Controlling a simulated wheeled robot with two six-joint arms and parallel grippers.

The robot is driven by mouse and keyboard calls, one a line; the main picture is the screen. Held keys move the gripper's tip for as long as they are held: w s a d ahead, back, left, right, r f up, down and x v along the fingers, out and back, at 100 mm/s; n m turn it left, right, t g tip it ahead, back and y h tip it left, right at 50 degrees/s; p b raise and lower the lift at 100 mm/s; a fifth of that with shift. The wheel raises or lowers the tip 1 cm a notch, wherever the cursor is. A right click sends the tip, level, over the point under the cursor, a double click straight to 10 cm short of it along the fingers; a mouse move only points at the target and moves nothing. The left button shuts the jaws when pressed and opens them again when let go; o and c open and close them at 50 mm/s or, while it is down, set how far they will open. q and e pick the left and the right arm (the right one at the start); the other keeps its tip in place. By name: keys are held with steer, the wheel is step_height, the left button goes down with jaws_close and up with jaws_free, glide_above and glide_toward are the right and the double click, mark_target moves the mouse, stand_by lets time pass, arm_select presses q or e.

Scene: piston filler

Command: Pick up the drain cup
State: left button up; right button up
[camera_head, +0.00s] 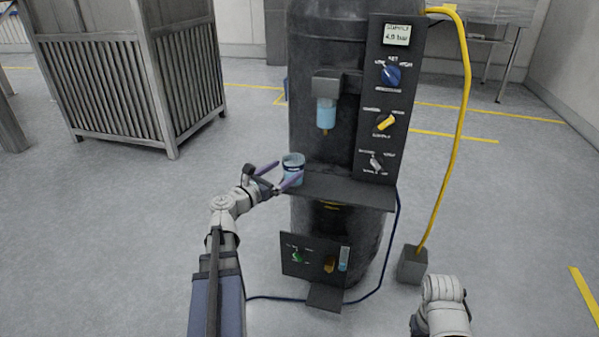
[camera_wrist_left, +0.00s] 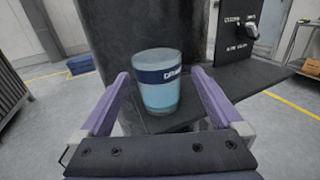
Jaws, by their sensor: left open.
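The drain cup (camera_head: 293,164) is a small light-blue cup with a dark band, upright at the left end of the black shelf (camera_head: 345,191) on the machine. It also shows in the left wrist view (camera_wrist_left: 160,95), with part of a word on its band. My left gripper (camera_head: 280,176) is open, with its purple fingers on either side of the cup. In the left wrist view the left gripper (camera_wrist_left: 160,88) shows a gap between each finger and the cup. My right arm shows at the lower right, but its jaws cannot be made out.
The dark cylindrical machine (camera_head: 322,60) stands behind the shelf, with a blue nozzle unit (camera_head: 326,113) above it and a knob panel (camera_head: 385,95) at right. A lower panel (camera_head: 315,262) is below. A yellow hose (camera_head: 462,110) runs down at right. A slatted crate (camera_head: 130,80) stands back left.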

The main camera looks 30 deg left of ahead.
mark_target(300, 160)
arm_select(q)
steer(key=shift+w+a, duration=0.1)
steer(key=shift+w, duration=0.35)
steer(key=shift+w+d+f, duration=0.1)
steer(key=shift+w+d, duration=0.1)
steer(key=shift+w, duration=1.05)
steer(key=shift+w+d+f, duration=0.1)
steer(key=shift+w+d, duration=0.05)
steer(key=shift+w, duration=1.05)
steer(key=shift+w+d, duration=0.2)
steer(key=shift+w, duration=1.05)
steer(key=shift+s, duration=0.1)
steer(key=c, duration=1.2)
